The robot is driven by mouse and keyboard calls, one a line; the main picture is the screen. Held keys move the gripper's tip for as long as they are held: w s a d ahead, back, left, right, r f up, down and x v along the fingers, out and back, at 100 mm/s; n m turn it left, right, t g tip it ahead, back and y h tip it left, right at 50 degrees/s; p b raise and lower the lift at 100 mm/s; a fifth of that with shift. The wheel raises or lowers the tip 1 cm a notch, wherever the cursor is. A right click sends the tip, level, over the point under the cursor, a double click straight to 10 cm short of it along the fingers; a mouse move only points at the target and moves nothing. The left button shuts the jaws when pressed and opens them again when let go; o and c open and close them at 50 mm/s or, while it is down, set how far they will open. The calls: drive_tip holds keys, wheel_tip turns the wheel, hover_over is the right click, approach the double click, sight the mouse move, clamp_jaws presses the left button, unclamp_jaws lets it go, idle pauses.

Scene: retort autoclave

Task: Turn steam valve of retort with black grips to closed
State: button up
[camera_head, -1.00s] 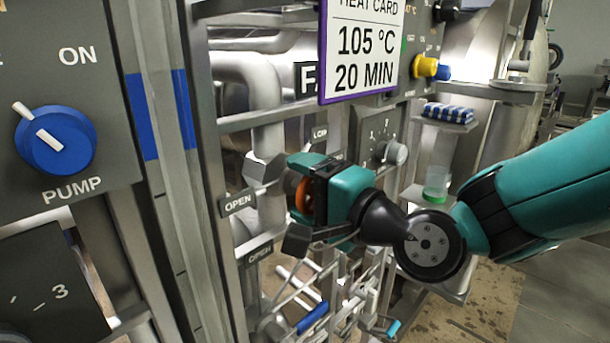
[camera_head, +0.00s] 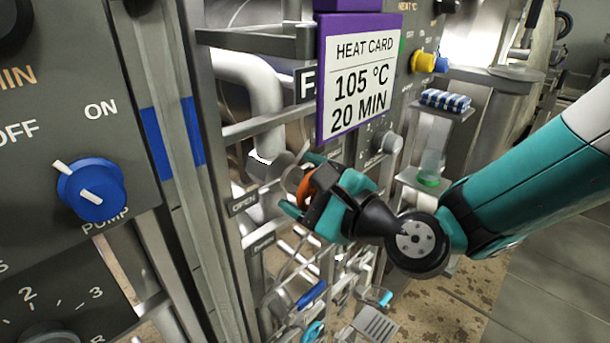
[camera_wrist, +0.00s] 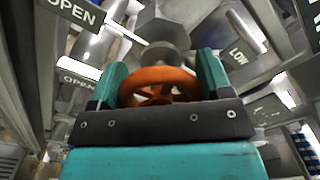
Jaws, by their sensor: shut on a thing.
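The wrist view shows the orange wheel (camera_wrist: 160,80) between the two fingers of my gripper (camera_wrist: 161,74), with the grey valve stem beyond. An OPEN label (camera_head: 243,203) is just left of the wheel. No black grips can be made out.
A heat card (camera_head: 360,85) reading 105 °C, 20 MIN hangs above my gripper. A blue PUMP knob (camera_head: 92,189) is on the left panel. Blue-handled levers (camera_head: 311,295) lie below. A grey upright post and rails stand close to the wheel.

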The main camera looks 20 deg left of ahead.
drive_tip(key=shift+m, duration=0.4)
drive_tip(key=o, duration=0.9)
drive_tip(key=shift+d, duration=0.1)
drive_tip(key=shift+s+d+f, duration=0.15)
drive_tip(key=shift+d, duration=0.2)
drive_tip(key=b+v, duration=1.5)
drive_tip(key=v, duration=0.1)
drive_tip(key=shift+s+d, duration=0.15)
drive_tip(key=shift+d, duration=0.1)
